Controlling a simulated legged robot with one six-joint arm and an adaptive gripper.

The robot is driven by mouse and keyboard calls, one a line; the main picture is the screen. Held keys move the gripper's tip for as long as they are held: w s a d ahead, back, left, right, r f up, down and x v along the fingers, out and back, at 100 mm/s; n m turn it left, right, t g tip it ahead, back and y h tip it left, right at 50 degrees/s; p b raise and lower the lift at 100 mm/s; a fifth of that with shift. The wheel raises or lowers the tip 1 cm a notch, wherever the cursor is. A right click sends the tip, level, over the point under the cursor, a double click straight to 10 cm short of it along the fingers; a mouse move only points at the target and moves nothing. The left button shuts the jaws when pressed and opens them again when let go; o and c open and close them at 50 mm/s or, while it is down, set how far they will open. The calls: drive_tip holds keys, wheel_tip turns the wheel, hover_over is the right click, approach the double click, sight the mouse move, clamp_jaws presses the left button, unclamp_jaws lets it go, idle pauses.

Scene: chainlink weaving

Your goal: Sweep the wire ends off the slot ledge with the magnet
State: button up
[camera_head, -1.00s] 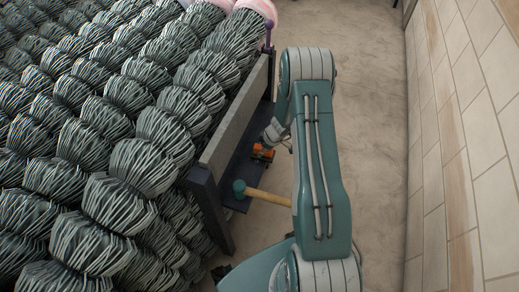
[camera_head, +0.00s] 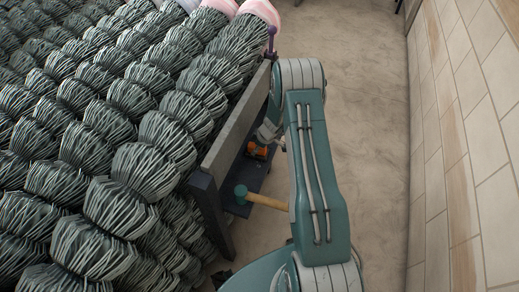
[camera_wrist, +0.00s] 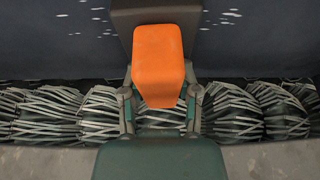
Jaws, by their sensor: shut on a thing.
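The orange magnet (camera_wrist: 158,55) is a block held between the two fingers of my gripper (camera_wrist: 160,98), which is shut on it. In the head view the magnet (camera_head: 256,150) shows small beside the grey panel, over the dark ledge (camera_head: 236,168). In the wrist view the dark ledge surface (camera_wrist: 60,50) carries many short pale wire ends (camera_wrist: 92,10), scattered on both sides of the magnet. More wire ends (camera_wrist: 228,15) lie to the right. I cannot tell whether the magnet touches the ledge. My arm hides part of the ledge in the head view.
A mallet with a teal head (camera_head: 241,194) and wooden handle (camera_head: 269,202) lies near the ledge's close end. Bundled wire rolls (camera_head: 120,150) fill the left, behind a grey panel (camera_head: 236,118). Floor (camera_head: 365,110) is clear between my arm and the tiled wall (camera_head: 465,110).

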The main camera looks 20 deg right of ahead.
sight(268, 150)
drive_tip(key=shift+w+d+f, duration=0.1)
drive_tip(key=shift+w+d, duration=0.7)
drive_tip(key=shift+s+d, duration=1.45)
drive_tip(key=shift+d, duration=0.05)
drive_tip(key=shift+w+d, duration=0.7)
drive_tip(key=shift+w, duration=0.05)
drive_tip(key=shift+w+a, duration=0.8)
drive_tip(key=shift+w, duration=0.1)
clamp_jaws()
drive_tip(key=shift+w+a, duration=0.55)
drive_tip(key=shift+a, duration=0.15)
drive_tip(key=shift+d+r, duration=0.1)
drive_tip(key=shift+r, duration=2.95)
drive_tip(key=shift+r, duration=0.15)
